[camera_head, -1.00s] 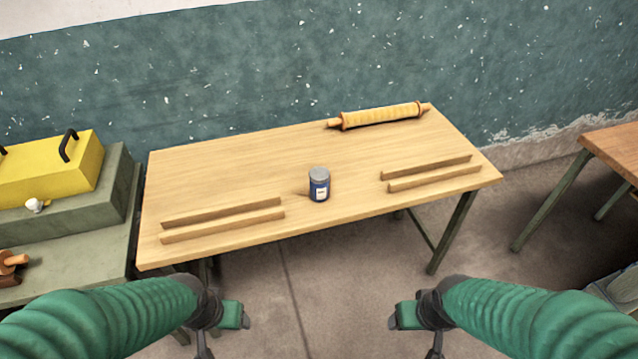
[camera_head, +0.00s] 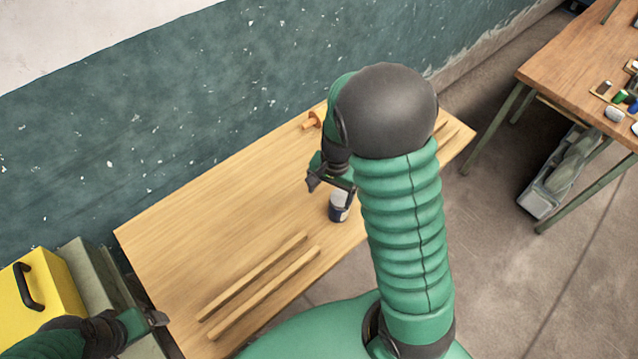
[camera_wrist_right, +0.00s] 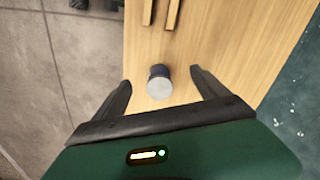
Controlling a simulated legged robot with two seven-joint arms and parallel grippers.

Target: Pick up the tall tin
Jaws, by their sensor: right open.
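The tall tin (camera_head: 339,205), dark blue with a pale label and grey lid, stands upright on the wooden table (camera_head: 190,240) near its front edge. My right gripper (camera_head: 332,186) is over the table close to the tin, and the gripper partly covers the tin in the head view. In the right wrist view the tin (camera_wrist_right: 159,84) shows lid-first between the two spread fingers of my right gripper (camera_wrist_right: 160,86), with gaps on both sides. My left gripper (camera_head: 155,318) is at the lower left, away from the tin; its jaw state is unclear.
Two wooden strips (camera_head: 265,290) lie on the table left of the tin. A rolling pin (camera_head: 313,120) is mostly hidden behind my right arm. A yellow box (camera_head: 40,295) stands at the left. Another table (camera_head: 570,70) with small items stands at the right.

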